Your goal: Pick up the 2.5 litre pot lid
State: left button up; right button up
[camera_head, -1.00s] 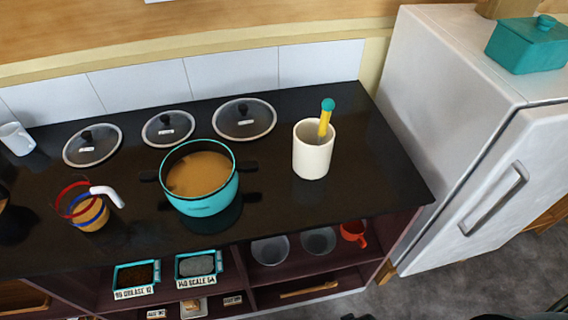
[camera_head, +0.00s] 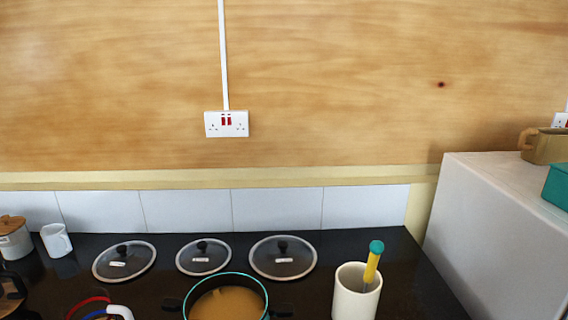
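Three round glass lids with dark knobs and small white labels lie in a row on the black counter (camera_head: 400,262) along the tiled wall. They are the left lid (camera_head: 107,270), the middle lid (camera_head: 189,265) and the right lid (camera_head: 263,268). The right one looks largest and the middle one smallest. The label text is too small to read, so I cannot tell which is the 2.5 litre lid. A teal pot (camera_head: 228,305) with brown contents stands uncovered in front of the middle and right lids, partly cut off below. Neither of my grippers is in view.
A white holder (camera_head: 350,300) with a yellow and teal-handled utensil (camera_head: 372,262) stands right of the pot. A white mug (camera_head: 56,241) and a lidded jar (camera_head: 14,241) stand at left. A white fridge (camera_head: 500,250) is at right. A wall socket (camera_head: 226,124) is above.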

aim_at(125, 260)
jog(key=k+j, duration=0.5)
jog(key=j, duration=0.55)
jog(key=j+u, duration=0.05)
